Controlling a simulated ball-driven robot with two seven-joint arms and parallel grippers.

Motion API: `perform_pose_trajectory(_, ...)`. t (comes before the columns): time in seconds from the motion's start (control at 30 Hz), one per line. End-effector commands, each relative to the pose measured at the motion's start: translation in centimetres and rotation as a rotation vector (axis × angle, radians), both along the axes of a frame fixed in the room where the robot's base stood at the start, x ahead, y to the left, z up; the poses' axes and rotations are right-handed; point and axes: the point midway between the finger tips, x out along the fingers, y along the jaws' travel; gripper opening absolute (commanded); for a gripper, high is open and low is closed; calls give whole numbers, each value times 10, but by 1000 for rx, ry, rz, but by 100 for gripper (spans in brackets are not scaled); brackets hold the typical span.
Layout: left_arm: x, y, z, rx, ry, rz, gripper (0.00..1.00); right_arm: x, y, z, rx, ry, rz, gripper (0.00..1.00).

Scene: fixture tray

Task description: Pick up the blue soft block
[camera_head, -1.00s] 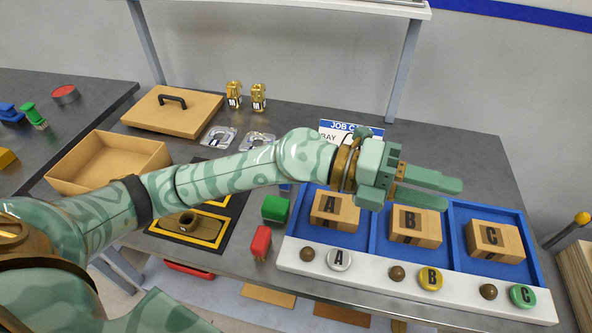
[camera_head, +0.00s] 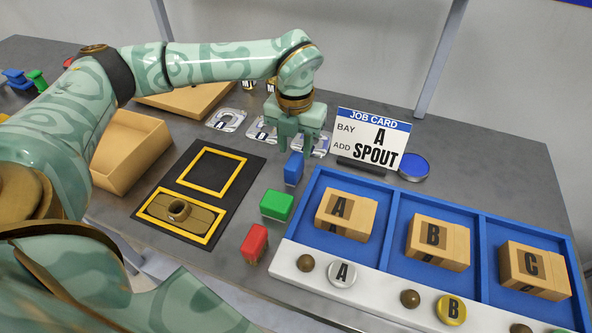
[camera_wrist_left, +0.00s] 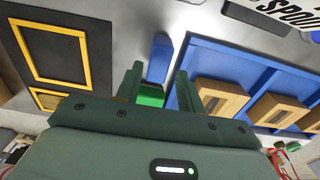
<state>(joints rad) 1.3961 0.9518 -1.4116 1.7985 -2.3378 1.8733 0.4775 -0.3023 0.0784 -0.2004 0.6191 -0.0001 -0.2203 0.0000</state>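The blue soft block (camera_head: 293,169) stands on the grey table, left of the blue tray and behind the green block (camera_head: 276,205). My left gripper (camera_head: 296,146) points down just above and behind the blue block in the head view. In the left wrist view the blue block (camera_wrist_left: 159,58) lies beyond and between the two spread fingers (camera_wrist_left: 158,82), with the green block (camera_wrist_left: 151,95) partly hidden by the gripper body. The left gripper is open and empty. My right gripper is in neither view.
The blue tray (camera_head: 389,229) with lettered boxes stands close on the right. A red block (camera_head: 254,243) is nearer the front. A black mat (camera_head: 232,152) with yellow frames lies left.

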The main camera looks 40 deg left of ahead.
Motion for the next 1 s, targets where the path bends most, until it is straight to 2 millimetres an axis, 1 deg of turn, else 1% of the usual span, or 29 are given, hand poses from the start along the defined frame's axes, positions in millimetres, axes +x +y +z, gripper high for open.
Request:
perform_pose_trajectory(0.03, 0, 0, -9, 0, 2, 0, 38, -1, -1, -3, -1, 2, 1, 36)
perform_pose_trajectory(0.27, -1, 0, -23, -1, 0, -2, 38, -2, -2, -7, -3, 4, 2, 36)
perform_pose_trajectory(0.53, -3, 0, -66, -1, 3, -2, 38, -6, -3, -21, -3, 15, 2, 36)
perform_pose_trajectory(0.6, -3, 0, -70, -1, 1, -3, 38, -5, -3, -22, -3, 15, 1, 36)
perform_pose_trajectory(0.77, -3, 0, -68, -2, -1, -3, 38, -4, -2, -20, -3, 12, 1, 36)
perform_pose_trajectory(0.8, -3, 0, -68, -2, -1, -3, 33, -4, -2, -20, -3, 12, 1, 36)
perform_pose_trajectory(0.87, -3, 0, -68, -2, -1, -3, 16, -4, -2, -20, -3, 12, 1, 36)
perform_pose_trajectory(0.9, -3, 0, -68, -2, -1, -3, 5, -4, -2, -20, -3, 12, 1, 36)
perform_pose_trajectory(0.93, -3, 0, -68, -2, -1, -3, 3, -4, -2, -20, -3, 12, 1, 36)
perform_pose_trajectory(1.0, -3, 0, -68, -2, -1, -3, 3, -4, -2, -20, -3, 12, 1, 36)
